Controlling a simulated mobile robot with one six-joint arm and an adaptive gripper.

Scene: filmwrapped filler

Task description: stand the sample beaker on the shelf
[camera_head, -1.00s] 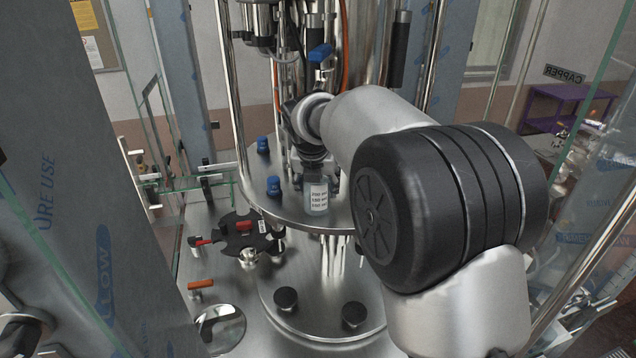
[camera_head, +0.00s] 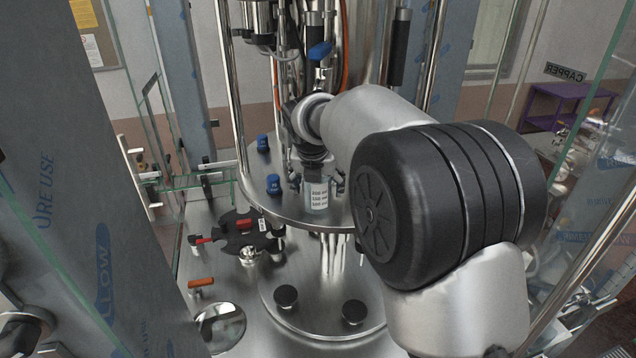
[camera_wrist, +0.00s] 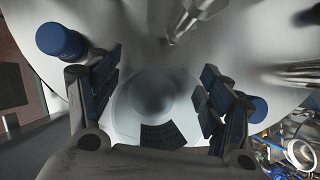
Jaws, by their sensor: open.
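The sample beaker (camera_head: 317,197) is a small clear vessel with a white printed label. It stands upright near the front edge of the round steel shelf (camera_head: 285,210). In the wrist view the beaker (camera_wrist: 155,97) shows from above as a pale round shape between the fingers. My gripper (camera_wrist: 158,98) is open, with one finger on each side of the beaker and a visible gap on both sides. The beaker's base is hard to make out.
Blue-capped knobs (camera_head: 273,184) stand on the shelf left of the beaker; one blue cap (camera_wrist: 58,40) is close to the left finger in the wrist view. Steel nozzles (camera_wrist: 195,15) hang above. A black star wheel (camera_head: 240,232) sits lower left. Steel posts and glass panels surround the area.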

